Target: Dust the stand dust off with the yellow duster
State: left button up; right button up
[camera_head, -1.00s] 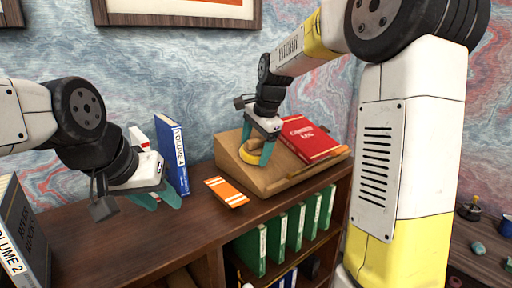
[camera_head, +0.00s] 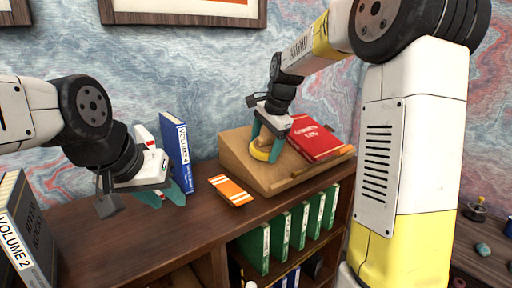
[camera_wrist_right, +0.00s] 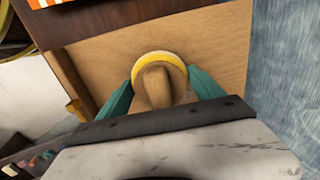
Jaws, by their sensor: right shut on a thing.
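The wooden stand (camera_head: 239,160) is a sloped lectern on top of the shelf, with the red book (camera_head: 316,139) lying on its right part. My right gripper (camera_head: 267,150) is shut on the yellow duster (camera_head: 260,153) over the stand's left part. In the right wrist view the duster (camera_wrist_right: 160,58) shows a yellow rim and a wooden handle between the teal fingers, against the stand's board (camera_wrist_right: 110,62). I cannot make out dust on the stand. My left gripper (camera_head: 168,194) hangs over the shelf's left part, its teal fingers apart and empty.
An orange striped book (camera_head: 231,191) lies flat left of the stand. A blue book (camera_head: 176,153) stands upright behind my left gripper. Dark volumes (camera_head: 28,235) stand at the far left. Green books (camera_head: 285,235) fill the shelf below. The middle of the shelf top (camera_head: 200,228) is bare.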

aim_at(283, 150)
jog(key=shift+w+d+f, duration=0.2)
jog(key=shift+d+f, duration=0.1)
jog(key=shift+d, duration=0.2)
jog(key=shift+c, duration=0.6)
jog(key=shift+w+d+r, duration=0.1)
jog(key=shift+w+d, duration=0.55)
jog(key=shift+d, duration=0.3)
jog(key=shift+w+d+r, duration=0.1)
jog(key=shift+w+d, duration=0.5)
jog(key=shift+d, duration=0.35)
jog(key=shift+w+d+r, duration=0.1)
jog(key=shift+w+d, duration=0.55)
jog(key=shift+d, duration=0.3)
jog(key=v, duration=0.6)
jog(key=shift+r, duration=0.1)
jog(key=v, duration=0.2)
jog(key=shift+s+r, duration=0.15)
jog(key=shift+r, duration=0.25)
